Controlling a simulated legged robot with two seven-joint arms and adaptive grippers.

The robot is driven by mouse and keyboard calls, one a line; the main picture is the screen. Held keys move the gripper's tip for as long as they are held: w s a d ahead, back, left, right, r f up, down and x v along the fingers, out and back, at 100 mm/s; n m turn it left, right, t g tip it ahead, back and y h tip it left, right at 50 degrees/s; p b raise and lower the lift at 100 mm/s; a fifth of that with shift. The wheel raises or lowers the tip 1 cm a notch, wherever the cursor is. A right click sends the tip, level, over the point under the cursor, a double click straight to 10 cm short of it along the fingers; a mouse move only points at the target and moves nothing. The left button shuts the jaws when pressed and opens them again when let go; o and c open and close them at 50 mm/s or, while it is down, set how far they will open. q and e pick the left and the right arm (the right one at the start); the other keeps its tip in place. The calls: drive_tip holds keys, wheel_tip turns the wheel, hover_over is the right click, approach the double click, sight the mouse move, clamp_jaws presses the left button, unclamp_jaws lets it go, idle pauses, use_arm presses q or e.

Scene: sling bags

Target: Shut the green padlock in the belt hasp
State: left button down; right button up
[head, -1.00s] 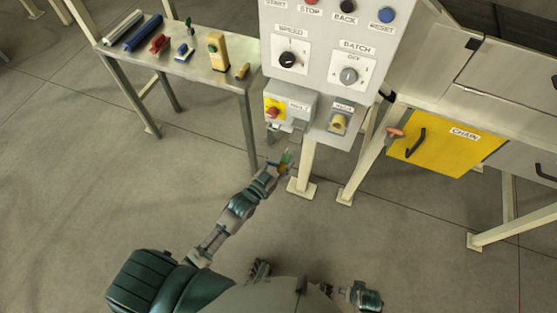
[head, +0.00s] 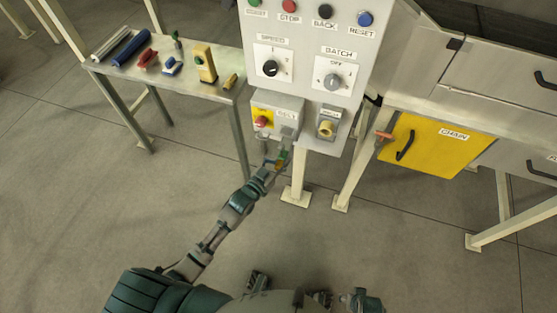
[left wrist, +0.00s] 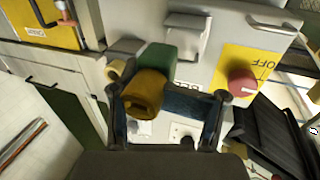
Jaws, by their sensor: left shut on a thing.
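My left gripper (head: 276,164) is shut on the green padlock (head: 282,155), just under the front of a small grey switch box. In the left wrist view the green padlock (left wrist: 157,62) and a brass-coloured part (left wrist: 146,93) show between the fingers (left wrist: 168,100). The belt hasp appears to be the pale metal piece (left wrist: 183,35) on the box front, close beyond the padlock. I cannot tell whether the shackle passes through it. The box has a yellow plate with a red knob (left wrist: 241,82).
The grey control panel (head: 304,75) stands above the switch box, with a brass-coloured knob (head: 326,129) to its right. A side table (head: 190,85) at left holds several tools and another yellow object. A yellow CHAIN door (head: 430,146) is at right. Floor below is clear.

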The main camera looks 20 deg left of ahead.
use_arm(q)
drive_tip(key=shift+a+r+p, duration=0.15)
drive_tip(key=shift+a+p, duration=0.1)
drive_tip(key=shift+p, duration=0.05)
drive_tip(key=shift+d, duration=0.45)
drive_tip(key=shift+a, duration=0.25)
use_arm(e)
drive_tip(key=shift+w+a+r, duration=0.15)
drive_tip(key=shift+a+r, duration=0.2)
drive_tip(key=shift+r, duration=0.35)
use_arm(q)
drive_tip(key=shift+a, duration=0.1)
use_arm(e)
drive_tip(key=shift+a, duration=0.1)
